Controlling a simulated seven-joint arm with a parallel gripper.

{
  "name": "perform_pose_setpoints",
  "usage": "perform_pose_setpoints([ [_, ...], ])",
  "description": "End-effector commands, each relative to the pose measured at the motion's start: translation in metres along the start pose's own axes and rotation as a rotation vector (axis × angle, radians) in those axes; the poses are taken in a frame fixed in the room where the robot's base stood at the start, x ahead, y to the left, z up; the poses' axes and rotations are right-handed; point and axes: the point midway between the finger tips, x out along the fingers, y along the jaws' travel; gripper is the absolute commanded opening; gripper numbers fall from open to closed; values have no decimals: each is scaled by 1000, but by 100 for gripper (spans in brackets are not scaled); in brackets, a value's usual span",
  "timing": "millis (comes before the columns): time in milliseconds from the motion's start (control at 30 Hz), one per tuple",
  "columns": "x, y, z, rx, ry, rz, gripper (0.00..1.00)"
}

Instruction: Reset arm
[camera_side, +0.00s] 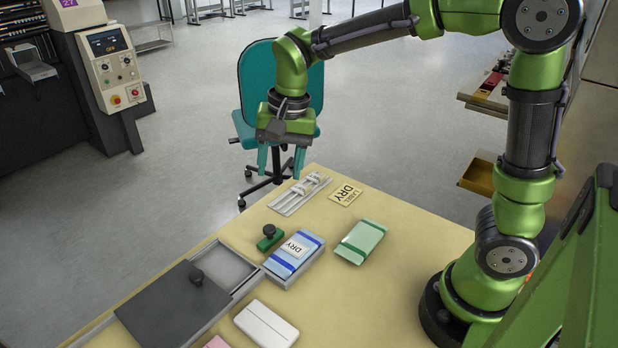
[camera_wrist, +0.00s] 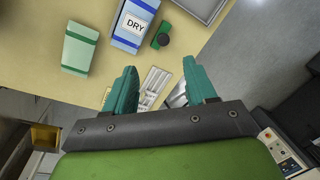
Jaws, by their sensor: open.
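My gripper (camera_side: 281,160) hangs in the air above the far corner of the table, in front of a teal chair. Its two teal fingers point down, spread apart with nothing between them. In the wrist view my gripper (camera_wrist: 163,88) also shows open and empty. Below it on the table lies a metal slide-like fixture (camera_side: 299,194), partly hidden behind the fingers in the wrist view (camera_wrist: 152,88). My arm is raised and reaches out from its base at the table's right.
On the table (camera_side: 400,250) are a blue-and-white packet labelled DRY (camera_side: 293,254) in a tray, a pale green packet (camera_side: 360,241), a green stamp-like block (camera_side: 270,238), a DRY label card (camera_side: 345,194), a white case (camera_side: 266,324), and a tray with a dark knobbed lid (camera_side: 172,310).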

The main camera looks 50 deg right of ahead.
Motion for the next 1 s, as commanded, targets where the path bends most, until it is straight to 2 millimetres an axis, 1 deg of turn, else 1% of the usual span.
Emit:
perform_pose_setpoints([
  [33, -9, 12, 6, -73, 9, -40, 56],
  [100, -18, 28, 14, -186, 32, -94, 56],
  [300, -39, 77, 41, -461, 159, -238, 56],
  [400, -45, 98, 52, -535, 235, -285, 56],
  [500, -48, 114, 60, -554, 294, -317, 56],
  [633, -55, 125, 64, -535, 340, -343, 56],
  [767, -62, 126, 63, -525, 368, -357, 56],
  [1000, -62, 126, 62, -521, 367, -356, 56],
])
